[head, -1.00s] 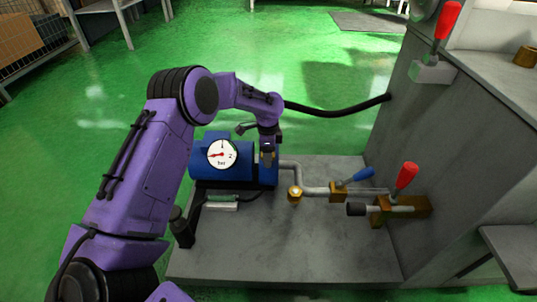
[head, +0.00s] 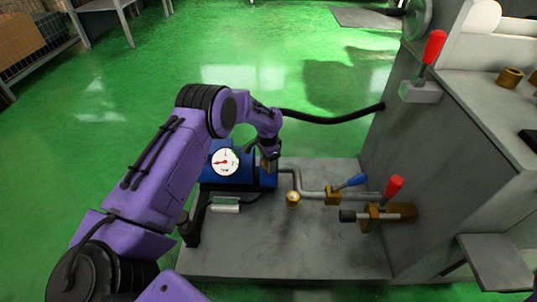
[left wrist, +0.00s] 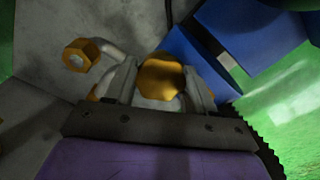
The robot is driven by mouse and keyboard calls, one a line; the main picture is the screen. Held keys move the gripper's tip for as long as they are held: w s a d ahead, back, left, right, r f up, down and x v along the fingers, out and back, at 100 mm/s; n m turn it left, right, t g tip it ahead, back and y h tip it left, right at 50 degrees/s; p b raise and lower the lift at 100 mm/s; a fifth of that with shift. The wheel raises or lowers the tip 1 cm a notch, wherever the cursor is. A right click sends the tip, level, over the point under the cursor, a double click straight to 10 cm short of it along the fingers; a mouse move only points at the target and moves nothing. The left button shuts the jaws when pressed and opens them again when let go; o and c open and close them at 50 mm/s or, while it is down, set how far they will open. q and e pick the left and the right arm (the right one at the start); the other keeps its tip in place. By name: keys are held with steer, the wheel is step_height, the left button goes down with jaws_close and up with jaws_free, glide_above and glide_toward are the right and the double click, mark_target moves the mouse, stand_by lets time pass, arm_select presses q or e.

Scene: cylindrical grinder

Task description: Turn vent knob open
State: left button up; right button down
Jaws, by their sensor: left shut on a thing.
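The vent knob appears to be the brass, faceted knob (left wrist: 161,75) between the two fingers in the left wrist view. My left gripper (left wrist: 158,88) is shut on it, one finger at each side. In the head view my left gripper (head: 270,158) reaches down at the right end of the blue pump body (head: 222,178), and hides most of the knob. A round white gauge (head: 225,162) with a red needle sits on the pump's front. My right gripper is not in view.
A grey pipe (head: 311,189) runs right from the pump, past a brass fitting (head: 293,199), to a blue-handled valve (head: 352,181) and a red-handled valve (head: 393,187). The grey machine wall (head: 440,160) stands at right. Green floor is open behind.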

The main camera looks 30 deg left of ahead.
arm_select(q)
steer(key=n, duration=0.1)
steer(key=n+p, duration=0.1)
steer(key=shift+w+r+n+p, duration=0.2)
steer(key=shift+r+n+p, duration=0.1)
steer(key=shift+n, duration=0.1)
steer(key=n+p, duration=0.1)
steer(key=n, duration=0.1)
steer(key=shift+n, duration=0.4)
steer(key=n, duration=0.3)
steer(key=shift+n+p, duration=0.35)
steer(key=shift+n, duration=1.35)
steer(key=shift+w+n, duration=0.1)
steer(key=shift+n, duration=0.2)
steer(key=o, duration=0.9)
steer(key=shift+o, duration=0.7)
steer(key=shift+f, duration=0.2)
